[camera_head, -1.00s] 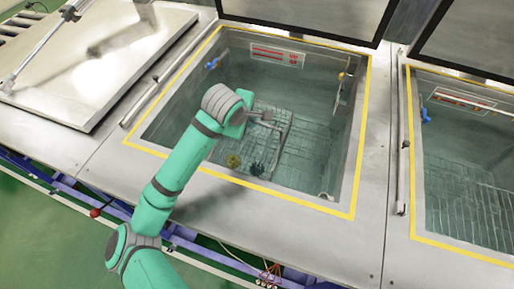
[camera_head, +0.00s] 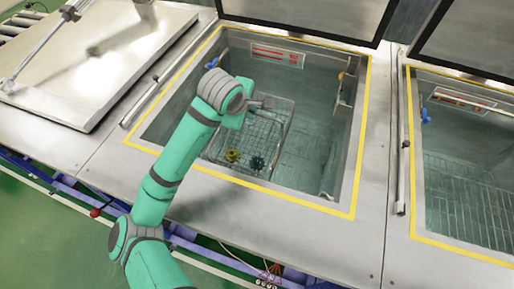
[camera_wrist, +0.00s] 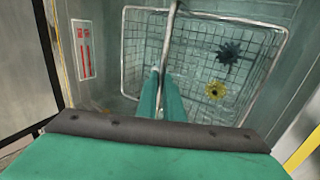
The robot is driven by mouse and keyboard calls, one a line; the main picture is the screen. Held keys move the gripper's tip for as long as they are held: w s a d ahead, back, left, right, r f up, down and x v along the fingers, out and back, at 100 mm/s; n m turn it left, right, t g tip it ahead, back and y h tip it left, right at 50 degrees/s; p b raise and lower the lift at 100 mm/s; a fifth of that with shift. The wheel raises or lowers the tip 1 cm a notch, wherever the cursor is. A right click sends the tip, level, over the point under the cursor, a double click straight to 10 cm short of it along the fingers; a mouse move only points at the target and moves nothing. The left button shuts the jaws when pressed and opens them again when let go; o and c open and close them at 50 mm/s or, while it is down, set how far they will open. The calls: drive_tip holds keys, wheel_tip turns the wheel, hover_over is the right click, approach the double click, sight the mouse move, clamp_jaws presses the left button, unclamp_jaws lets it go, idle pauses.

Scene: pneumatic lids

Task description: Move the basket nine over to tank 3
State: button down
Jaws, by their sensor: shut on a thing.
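The wire basket (camera_head: 275,136) hangs inside the open middle tank (camera_head: 232,172), with a dark gear-like part (camera_head: 257,163) and a yellowish one (camera_head: 233,155) in it. My gripper (camera_head: 266,103) is over the basket. In the wrist view my gripper (camera_wrist: 165,98) is shut on the bar-like handle of the basket (camera_wrist: 205,16), and both parts, the dark one (camera_wrist: 229,53) and the yellowish one (camera_wrist: 215,91), lie on its mesh floor. Another open tank (camera_head: 418,185) is at the right. I cannot read any tank or basket number.
The tank at the left has its metal lid (camera_head: 110,50) down. Raised lids (camera_head: 310,12) stand behind the two open tanks. A flat metal strip (camera_head: 375,175) with a rail (camera_head: 402,150) separates them. The right tank shows only a bottom grid.

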wheel_tip(320, 180, up, 20)
idle(2.1)
drive_tip(key=shift+f, duration=0.1)
idle(4.9)
